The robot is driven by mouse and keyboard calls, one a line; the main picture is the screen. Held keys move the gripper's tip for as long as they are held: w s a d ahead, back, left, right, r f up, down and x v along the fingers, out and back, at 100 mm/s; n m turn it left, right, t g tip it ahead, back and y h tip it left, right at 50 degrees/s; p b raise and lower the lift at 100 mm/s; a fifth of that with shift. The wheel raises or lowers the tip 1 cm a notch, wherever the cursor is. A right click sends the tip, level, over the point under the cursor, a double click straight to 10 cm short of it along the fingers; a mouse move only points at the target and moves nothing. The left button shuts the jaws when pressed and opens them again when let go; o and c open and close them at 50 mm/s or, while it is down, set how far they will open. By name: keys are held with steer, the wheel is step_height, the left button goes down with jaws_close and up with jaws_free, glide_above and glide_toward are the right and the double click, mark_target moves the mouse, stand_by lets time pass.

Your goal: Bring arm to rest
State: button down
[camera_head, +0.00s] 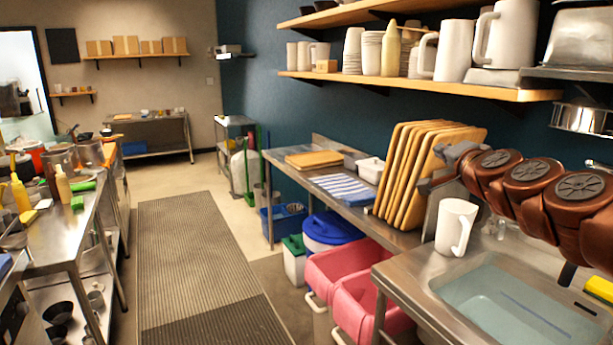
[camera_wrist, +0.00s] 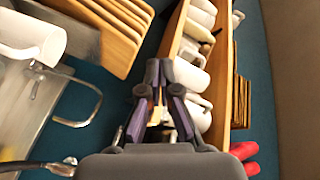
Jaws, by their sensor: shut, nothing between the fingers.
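My gripper (camera_wrist: 159,72) is in the middle of the wrist view, with its two dark fingers pointing up the picture. Its fingertips are together and hold nothing. In the head view my gripper (camera_head: 447,156) shows as a small grey shape at the right, in front of the upright cutting boards (camera_head: 412,170); part of it is hidden by my brown-red arm links. It is above the counter and below the wall shelf, and appears apart from both.
A white mug (camera_head: 455,227) stands by the sink (camera_head: 520,300), below my arm. The wall shelf (camera_head: 420,87) with white jugs and cups is above. Pink bins (camera_head: 345,270) stand under the counter. The floor mat (camera_head: 195,260) at the left is clear.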

steer(key=s+a+f+n+g+y, duration=0.2)
steer(key=s+a+f+n, duration=0.15)
steer(key=a, duration=0.35)
steer(key=s+a+f+n+g+y, duration=0.2)
steer(key=a+f+n, duration=0.15)
steer(key=a, duration=0.35)
steer(key=s+a+f+n+g, duration=0.3)
steer(key=s+a+f+g, duration=0.25)
steer(key=s+f, duration=0.45)
steer(key=s+d+f+g+h, duration=0.1)
steer(key=s+f, duration=0.4)
steer(key=s, duration=0.5)
steer(key=s+d+f+n+g+h, duration=0.1)
steer(key=s+d+f+g, duration=0.2)
steer(key=s, duration=0.7)
steer(key=s+d+f+n+g+h, duration=0.1)
steer(key=s+f+g, duration=0.4)
steer(key=s, duration=0.5)
step_height(320, 180, down, 2)
steer(key=shift+d+f+h, duration=0.15)
steer(key=shift+d+h, duration=0.3)
steer(key=shift+h, duration=0.05)
steer(key=shift+g, duration=0.25)
